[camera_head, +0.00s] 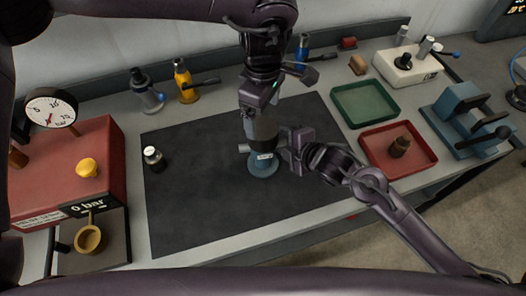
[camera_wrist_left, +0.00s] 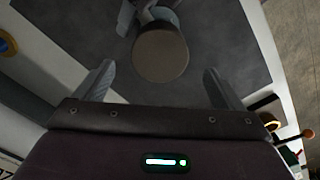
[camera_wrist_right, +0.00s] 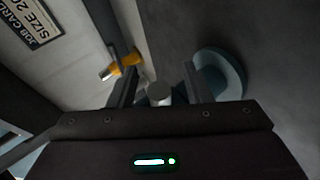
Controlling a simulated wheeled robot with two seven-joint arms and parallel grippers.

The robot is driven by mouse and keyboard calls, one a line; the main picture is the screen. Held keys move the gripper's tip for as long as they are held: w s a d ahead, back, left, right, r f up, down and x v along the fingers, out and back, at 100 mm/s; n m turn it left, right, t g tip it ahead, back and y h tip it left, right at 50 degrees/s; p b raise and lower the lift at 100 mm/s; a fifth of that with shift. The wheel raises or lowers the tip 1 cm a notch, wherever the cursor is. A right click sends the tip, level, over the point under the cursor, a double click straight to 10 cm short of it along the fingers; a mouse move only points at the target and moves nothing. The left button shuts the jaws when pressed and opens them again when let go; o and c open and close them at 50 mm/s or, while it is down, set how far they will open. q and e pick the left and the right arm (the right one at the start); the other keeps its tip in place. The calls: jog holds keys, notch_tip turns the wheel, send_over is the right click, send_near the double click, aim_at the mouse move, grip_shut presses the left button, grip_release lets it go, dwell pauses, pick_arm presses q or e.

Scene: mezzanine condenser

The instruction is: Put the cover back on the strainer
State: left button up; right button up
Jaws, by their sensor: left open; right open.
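The strainer stands upright on the dark mat, with a round blue base (camera_head: 263,167) and a grey side stub (camera_head: 244,148). A dark, round-topped piece (camera_head: 263,128) sits over it, apparently the cover; its seating is not clear. In the left wrist view it is a brownish-grey disc (camera_wrist_left: 162,54) ahead of the fingers. My left gripper (camera_head: 260,113) is open, pointing down just above it. My right gripper (camera_head: 285,150) is open at the strainer's right side. In the right wrist view a pale cylinder end (camera_wrist_right: 159,93) shows between its fingers, beside the blue base (camera_wrist_right: 232,72).
A red gauge box (camera_head: 55,180) is far left. The mat's front is clear.

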pick_arm(q)
jog(key=shift+w, duration=0.1)
pick_arm(e)
jog(key=shift+w+a+f, duration=0.2)
jog(key=shift+w+a, duration=0.05)
jog(key=shift+w, duration=0.05)
jog(key=shift+s+d, duration=0.1)
jog(key=shift+c, duration=0.6)
grip_shut()
